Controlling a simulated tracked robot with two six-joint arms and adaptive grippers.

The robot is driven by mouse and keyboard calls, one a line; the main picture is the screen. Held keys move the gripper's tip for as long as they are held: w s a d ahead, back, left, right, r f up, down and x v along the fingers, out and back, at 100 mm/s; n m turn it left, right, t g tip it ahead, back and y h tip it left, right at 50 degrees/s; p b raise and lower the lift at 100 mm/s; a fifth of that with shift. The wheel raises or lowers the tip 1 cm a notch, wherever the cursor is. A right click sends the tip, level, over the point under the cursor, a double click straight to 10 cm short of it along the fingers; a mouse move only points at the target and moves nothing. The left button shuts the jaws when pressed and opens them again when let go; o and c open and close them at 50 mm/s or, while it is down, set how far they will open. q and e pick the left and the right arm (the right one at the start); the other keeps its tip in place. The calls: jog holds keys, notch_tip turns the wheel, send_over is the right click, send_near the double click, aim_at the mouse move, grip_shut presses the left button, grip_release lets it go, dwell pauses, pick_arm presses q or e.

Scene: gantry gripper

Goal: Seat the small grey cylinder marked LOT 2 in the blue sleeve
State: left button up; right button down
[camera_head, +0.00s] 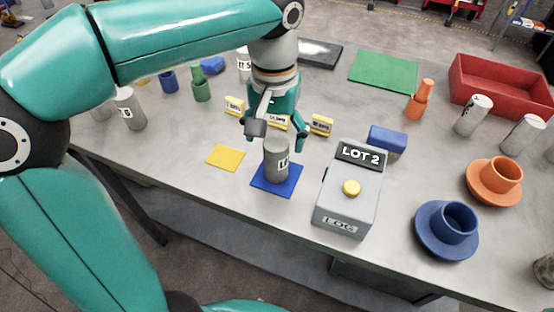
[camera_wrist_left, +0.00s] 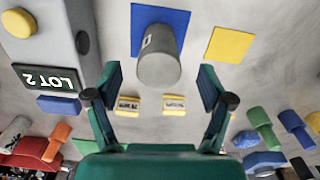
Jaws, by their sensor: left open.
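A grey cylinder (camera_head: 276,162) stands upright on a blue mat (camera_head: 266,184). Its label is partly turned away, and I cannot read a lot number on it. My left gripper (camera_head: 275,139) is open above it, with one finger on each side of its top. In the left wrist view the cylinder (camera_wrist_left: 158,66) shows between the spread fingers (camera_wrist_left: 161,82), apart from both. The blue sleeve (camera_head: 432,247), a round cup on a wide flange, stands at the table's right front. Its mouth is open upward and it looks empty. My right gripper is not in view.
A grey box (camera_head: 345,205) with a yellow button and a LOT 2 display stands between mat and sleeve. An orange sleeve (camera_head: 480,191), more grey cylinders (camera_head: 473,116) and a red bin (camera_head: 505,92) are at right. Small yellow signs (camera_head: 321,125) stand behind the gripper.

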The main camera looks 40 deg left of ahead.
pick_arm(q)
jog(key=shift+w+f+b, duration=0.15)
jog(key=shift+f, duration=1.2)
jog(key=shift+w+f+b, duration=0.15)
jog(key=shift+f, duration=1.2)
jog(key=shift+c, duration=0.2)
grip_shut()
